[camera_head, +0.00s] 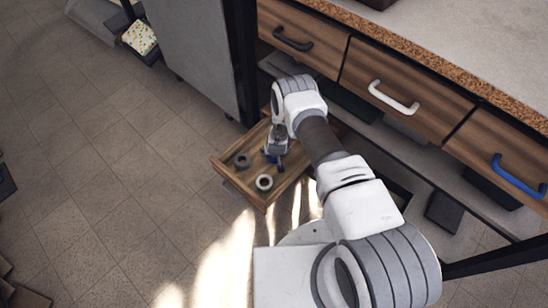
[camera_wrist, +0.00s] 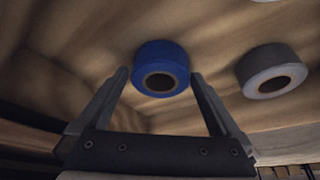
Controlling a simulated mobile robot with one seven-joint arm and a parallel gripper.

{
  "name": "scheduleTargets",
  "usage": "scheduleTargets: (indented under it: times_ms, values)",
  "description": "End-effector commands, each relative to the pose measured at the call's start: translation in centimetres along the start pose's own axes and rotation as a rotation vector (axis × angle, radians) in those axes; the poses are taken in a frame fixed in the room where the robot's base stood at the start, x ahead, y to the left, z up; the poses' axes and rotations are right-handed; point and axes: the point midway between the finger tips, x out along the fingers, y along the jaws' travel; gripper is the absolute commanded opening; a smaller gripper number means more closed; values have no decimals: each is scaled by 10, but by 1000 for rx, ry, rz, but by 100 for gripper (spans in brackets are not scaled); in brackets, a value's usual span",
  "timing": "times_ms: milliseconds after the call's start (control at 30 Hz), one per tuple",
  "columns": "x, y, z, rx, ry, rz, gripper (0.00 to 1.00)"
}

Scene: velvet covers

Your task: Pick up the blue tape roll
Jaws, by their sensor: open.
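The blue tape roll (camera_wrist: 160,55) lies on the wooden bottom of an open drawer, with its dark hole facing the wrist camera. My gripper (camera_wrist: 158,76) is open, with one finger at each side of the roll's near part in the wrist view. I cannot tell whether the fingers touch it, and nothing is clearly held. In the head view my gripper (camera_head: 275,153) reaches down into the drawer, and only small bits of blue show by it, with the roll mostly hidden.
The pulled-out drawer (camera_head: 235,183) has low wooden walls around my gripper. A grey roll (camera_wrist: 270,58) lies to the right of the blue one in the wrist view. A pale roll (camera_head: 264,182) and a darker roll (camera_head: 241,160) lie in the drawer. Closed drawers (camera_head: 400,85) stand above right.

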Motion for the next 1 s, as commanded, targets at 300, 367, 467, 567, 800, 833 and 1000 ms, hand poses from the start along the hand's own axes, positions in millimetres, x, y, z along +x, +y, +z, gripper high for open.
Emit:
scheduleTargets:
  times_ms: [300, 367, 467, 567, 800, 833, 1000]
  values:
    - [6, 0, -1, -1, 1, 0, 100]
    - [6, 0, -1, -1, 1, 0, 91]
    - [6, 0, -1, 0, 1, -1, 73]
    - [6, 0, -1, 0, 1, -1, 55]
    - [6, 0, -1, 0, 1, -1, 28]
    - [6, 0, -1, 0, 1, -1, 28]
    - [4, 0, -2, 0, 2, -1, 27]
